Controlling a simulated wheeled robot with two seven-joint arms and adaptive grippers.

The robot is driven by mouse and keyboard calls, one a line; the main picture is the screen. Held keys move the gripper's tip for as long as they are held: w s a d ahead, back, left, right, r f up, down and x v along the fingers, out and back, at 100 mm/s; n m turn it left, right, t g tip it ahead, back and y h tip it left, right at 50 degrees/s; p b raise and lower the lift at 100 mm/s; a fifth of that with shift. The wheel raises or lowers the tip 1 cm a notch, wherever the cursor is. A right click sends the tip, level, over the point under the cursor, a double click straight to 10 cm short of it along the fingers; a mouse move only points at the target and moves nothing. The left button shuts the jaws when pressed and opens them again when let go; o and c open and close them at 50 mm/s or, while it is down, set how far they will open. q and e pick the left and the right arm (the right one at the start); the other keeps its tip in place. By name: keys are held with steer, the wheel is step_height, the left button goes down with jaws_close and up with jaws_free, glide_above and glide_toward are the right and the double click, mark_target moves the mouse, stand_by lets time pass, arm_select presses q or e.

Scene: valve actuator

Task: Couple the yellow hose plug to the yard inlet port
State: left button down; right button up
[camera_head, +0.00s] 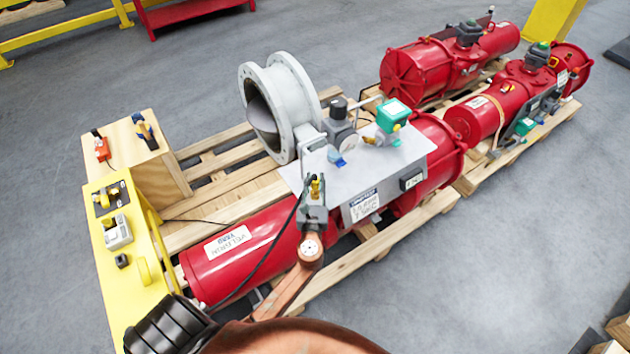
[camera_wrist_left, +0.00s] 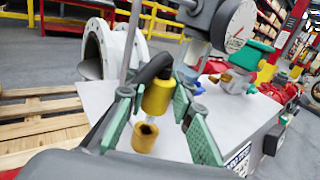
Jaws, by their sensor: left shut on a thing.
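The yellow hose plug (camera_wrist_left: 158,97) is between the green finger pads of my left gripper (camera_wrist_left: 155,93), which is shut on it. A black hose bends away from its top. A pale nose shows under the plug. A yellow socket with a dark opening, seemingly the yard inlet port (camera_wrist_left: 146,134), lies just below the nose. I cannot tell whether they touch. In the head view my left gripper (camera_head: 315,190) is over the near-left part of the grey plate, with the yellow plug small between its fingers; the port is hidden there. My right gripper is not in view.
The grey plate (camera_head: 408,158) carries a gauge, a green-topped device (camera_head: 393,115) and blue-handled fittings. A grey flanged valve body (camera_head: 276,100) stands behind it. A yellow panel (camera_head: 135,262) and wooden box (camera_head: 150,160) are at left. The black hose (camera_head: 268,256) trails across the red cylinder.

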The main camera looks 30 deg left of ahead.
mark_target(315, 187)
arm_select(q)
steer(key=shift+f, duration=0.1)
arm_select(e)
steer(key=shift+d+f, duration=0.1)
arm_select(q)
steer(key=shift+f+b, duration=0.3)
steer(key=shift+f, duration=0.05)
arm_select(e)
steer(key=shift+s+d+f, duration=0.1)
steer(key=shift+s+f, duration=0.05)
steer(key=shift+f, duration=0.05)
arm_select(q)
steer(key=shift+f+b, duration=0.8)
steer(key=shift+f, duration=0.4)
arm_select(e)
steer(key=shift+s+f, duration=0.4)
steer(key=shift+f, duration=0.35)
arm_select(q)
steer(key=c, duration=1.6)
jaws_free()
steer(key=v, duration=1.2)
